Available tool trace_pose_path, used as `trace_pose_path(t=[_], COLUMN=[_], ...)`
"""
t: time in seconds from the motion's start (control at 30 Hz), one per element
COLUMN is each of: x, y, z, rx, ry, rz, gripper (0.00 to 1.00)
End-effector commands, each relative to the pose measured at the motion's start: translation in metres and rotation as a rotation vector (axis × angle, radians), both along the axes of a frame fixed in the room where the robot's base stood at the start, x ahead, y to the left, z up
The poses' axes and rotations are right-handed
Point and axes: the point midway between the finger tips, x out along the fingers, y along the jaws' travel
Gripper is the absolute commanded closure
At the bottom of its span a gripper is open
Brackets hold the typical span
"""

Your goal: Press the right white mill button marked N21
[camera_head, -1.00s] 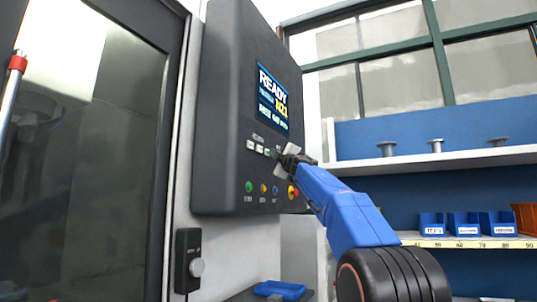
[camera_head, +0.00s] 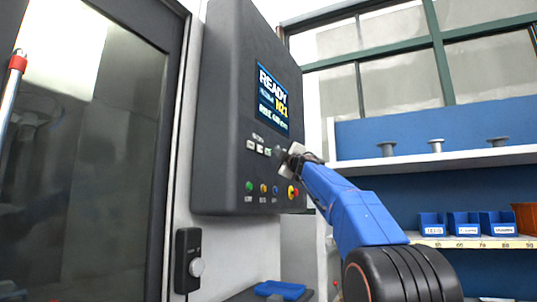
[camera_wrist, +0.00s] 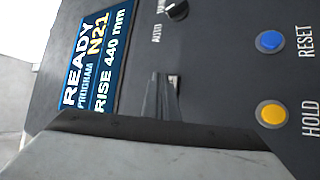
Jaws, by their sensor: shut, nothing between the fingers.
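The dark control panel (camera_head: 225,110) carries a screen (camera_head: 272,98) reading READY. A row of small white buttons (camera_head: 256,148) sits below the screen; their marks are too small to read. My gripper (camera_head: 280,152) is at the right end of this row, covering part of the panel there. In the wrist view the screen (camera_wrist: 95,60) reads READY, PROGRAM N21, RISE 440 mm. My shut, empty fingers (camera_wrist: 165,92) point at the panel, beside a small light patch (camera_wrist: 174,80), perhaps a button. Whether they touch it I cannot tell.
A blue RESET button (camera_wrist: 270,42), a yellow HOLD button (camera_wrist: 271,114) and a black knob (camera_wrist: 177,10) are on the panel. A machine door (camera_head: 90,160) stands at left. Shelves with blue bins (camera_head: 465,224) are at right.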

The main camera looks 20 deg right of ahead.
Motion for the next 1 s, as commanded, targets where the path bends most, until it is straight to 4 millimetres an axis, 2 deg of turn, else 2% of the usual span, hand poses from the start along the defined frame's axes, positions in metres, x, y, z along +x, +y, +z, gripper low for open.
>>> trace_pose_path(t=[0.53,1.0], x=[-0.034,-0.036], y=[-0.026,-0.028], z=[0.001,0.0], rx=[0.0,0.0], ry=[-0.001,0.0], rz=[-0.002,0.0], gripper=[1.0,1.0])
